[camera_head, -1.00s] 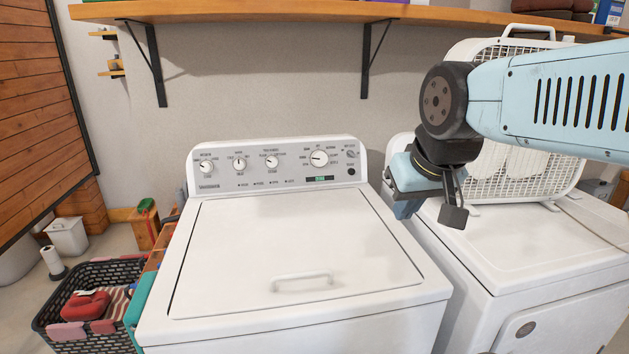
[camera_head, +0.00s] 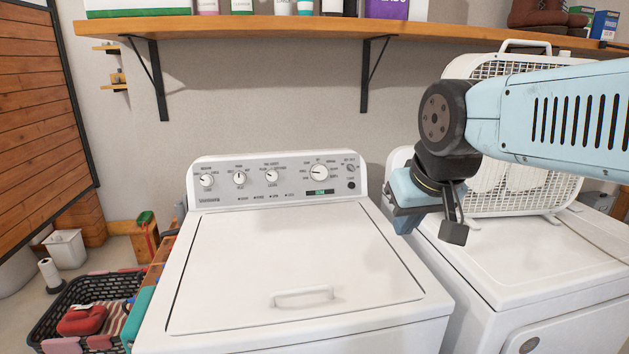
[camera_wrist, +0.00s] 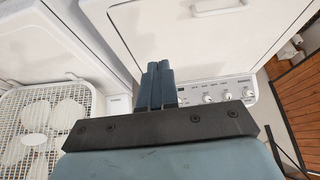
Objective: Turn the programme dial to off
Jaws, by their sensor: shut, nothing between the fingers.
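The white washer (camera_head: 290,270) stands in the middle of the head view with its lid down. Its grey control panel (camera_head: 220,192) runs along the back and carries several round knobs. The largest knob, the programme dial (camera_head: 319,172), is white and sits right of centre on the panel, above a small green display. Its exact setting is too small to read. My gripper (camera_head: 458,230) hangs to the right of the panel, above the gap between washer and dryer, apart from the dial. In the wrist view its blue fingers (camera_wrist: 157,84) are together and empty, covering part of the panel.
A white dryer (camera_head: 500,265) stands at the right with a white box fan (camera_head: 545,195) on it. A wooden shelf (camera_head: 270,28) with bottles and boxes crosses above. A black laundry basket (camera_head: 55,325) sits at lower left. The space over the washer lid is clear.

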